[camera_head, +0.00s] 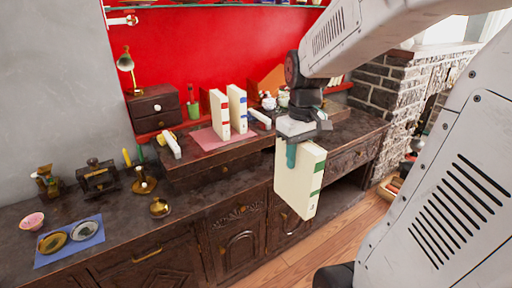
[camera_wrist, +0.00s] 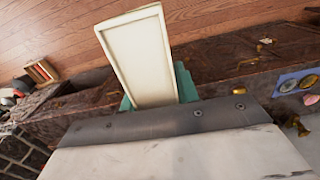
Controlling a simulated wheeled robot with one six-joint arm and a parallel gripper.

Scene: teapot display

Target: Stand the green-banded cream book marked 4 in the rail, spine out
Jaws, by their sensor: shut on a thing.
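The green-banded cream book (camera_head: 301,182) hangs upright in my gripper (camera_head: 293,152), in front of the cabinet's front edge and above the floor. Its green-banded spine faces right and toward the camera; the number on it is too small to read surely. My gripper is shut on the book's top part, with one teal finger showing on its face. In the wrist view the book (camera_wrist: 139,56) sticks out from between the teal fingers. Two cream books, one red-banded (camera_head: 219,114) and one blue-banded (camera_head: 237,108), stand on a pink mat (camera_head: 208,141). White end pieces (camera_head: 172,145) flank them, possibly the rail's ends.
A small drawer box (camera_head: 154,108) and a green cup (camera_head: 193,110) stand behind left. White teapots (camera_head: 268,101) stand behind right. Brass items and a blue mat (camera_head: 84,236) lie on the lower counter (camera_head: 195,203).

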